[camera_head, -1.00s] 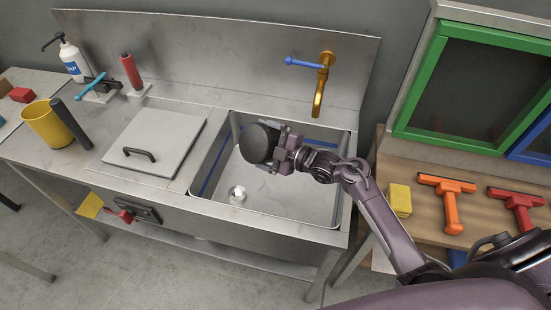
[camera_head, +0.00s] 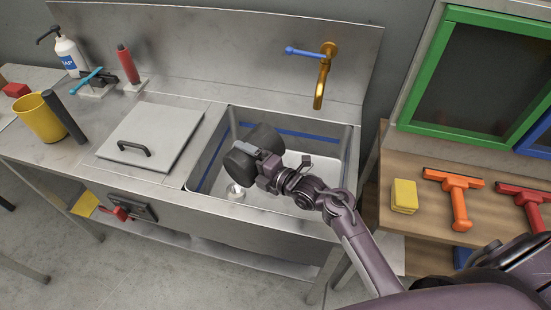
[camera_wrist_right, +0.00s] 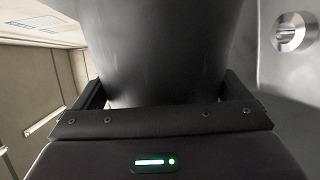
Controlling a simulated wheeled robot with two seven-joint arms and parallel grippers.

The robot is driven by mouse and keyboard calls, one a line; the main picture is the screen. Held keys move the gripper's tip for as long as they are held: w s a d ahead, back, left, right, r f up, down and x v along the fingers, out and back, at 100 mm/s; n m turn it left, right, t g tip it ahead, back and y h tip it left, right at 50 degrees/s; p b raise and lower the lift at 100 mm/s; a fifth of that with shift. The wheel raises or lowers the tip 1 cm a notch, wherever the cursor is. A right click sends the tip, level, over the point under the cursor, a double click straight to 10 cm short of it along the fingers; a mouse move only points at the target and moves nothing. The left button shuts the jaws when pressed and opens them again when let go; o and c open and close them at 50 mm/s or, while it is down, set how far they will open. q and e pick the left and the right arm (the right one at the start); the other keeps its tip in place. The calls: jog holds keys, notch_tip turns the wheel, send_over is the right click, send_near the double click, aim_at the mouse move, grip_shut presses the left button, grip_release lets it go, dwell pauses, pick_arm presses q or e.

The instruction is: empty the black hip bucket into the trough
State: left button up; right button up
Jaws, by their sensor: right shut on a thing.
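The black bucket (camera_head: 265,137) is gripped by my right gripper (camera_head: 258,162) over the open trough (camera_head: 300,211) of the steel sink. The bucket looks tipped, with a rounded dark end (camera_head: 239,163) toward the left; its opening and contents cannot be made out. In the right wrist view the dark bucket (camera_wrist_right: 165,50) fills the middle, between the two fingers. A round metal drain fitting (camera_wrist_right: 290,32) shows at upper right there, and as a pale round piece (camera_head: 236,192) below the bucket in the head view. My left gripper is not in view.
A brass tap (camera_head: 322,80) with a blue lever stands behind the trough. A steel lid (camera_head: 150,138) with a black handle lies to the left, then a yellow cup (camera_head: 40,118). A yellow sponge (camera_head: 404,196) and orange squeegee (camera_head: 458,200) lie on the wooden bench at right.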

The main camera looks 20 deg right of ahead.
jog(key=f+n+b, duration=0.1)
jog(key=s+a+f+n+b, duration=0.1)
jog(key=f+b, duration=0.1)
jog(key=a+f+n+b, duration=0.1)
jog(key=shift+s+f, duration=0.15)
jog(key=shift+n+t+h+b, duration=0.3)
jog(key=shift+n+b, duration=0.3)
notch_tip(320, 180, up, 2)
jog(key=shift+d+r+n, duration=0.1)
jog(key=shift+n, duration=1)
jog(key=n+b, duration=0.1)
jog(key=f+n+b, duration=0.1)
jog(key=shift+d+f+t+h+b, duration=0.1)
jog(key=shift+d+t+h+b, duration=0.1)
jog(key=shift+t+h+b, duration=0.15)
jog(key=shift+a+r+n+t, duration=0.15)
jog(key=shift+r+n, duration=0.45)
jog(key=shift+a+r+n+t, duration=0.1)
jog(key=shift+a+r+n, duration=0.05)
jog(key=shift+r+n, duration=0.45)
jog(key=shift+s+a+f+n+b, duration=0.2)
jog(key=shift+f+n+b, duration=0.15)
jog(key=shift+n, duration=0.35)
jog(key=shift+a+r+n+t+b, duration=0.15)
jog(key=shift+n+t+b, duration=0.3)
jog(key=shift+n, duration=0.55)
jog(key=shift+r+n, duration=0.35)
jog(key=shift+n, duration=0.65)
